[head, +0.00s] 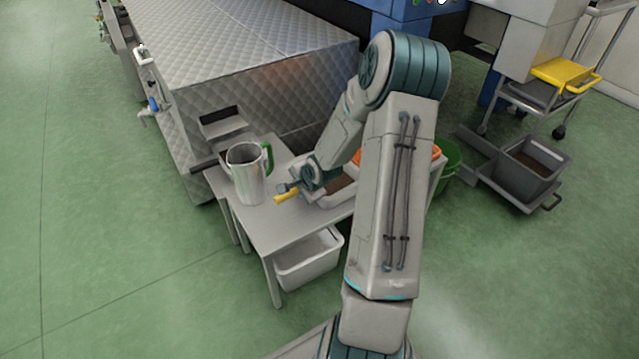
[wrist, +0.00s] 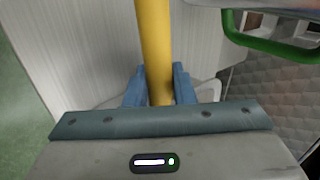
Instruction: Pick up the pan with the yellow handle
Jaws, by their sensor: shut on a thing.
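In the wrist view the handle (wrist: 153,45) runs upright between my blue fingers. My gripper (head: 288,188) is shut on this handle; it also shows in the wrist view (wrist: 160,88). The pan's body is mostly hidden behind my gripper and arm, and I cannot tell whether it touches the tabletop.
A metal jug with a green handle (head: 246,174) stands close left of my gripper; its handle shows in the wrist view (wrist: 270,45). The table (head: 275,232) has a white bin (head: 310,262) below. Behind are a quilted metal machine (head: 250,50) and a green bucket (head: 452,160).

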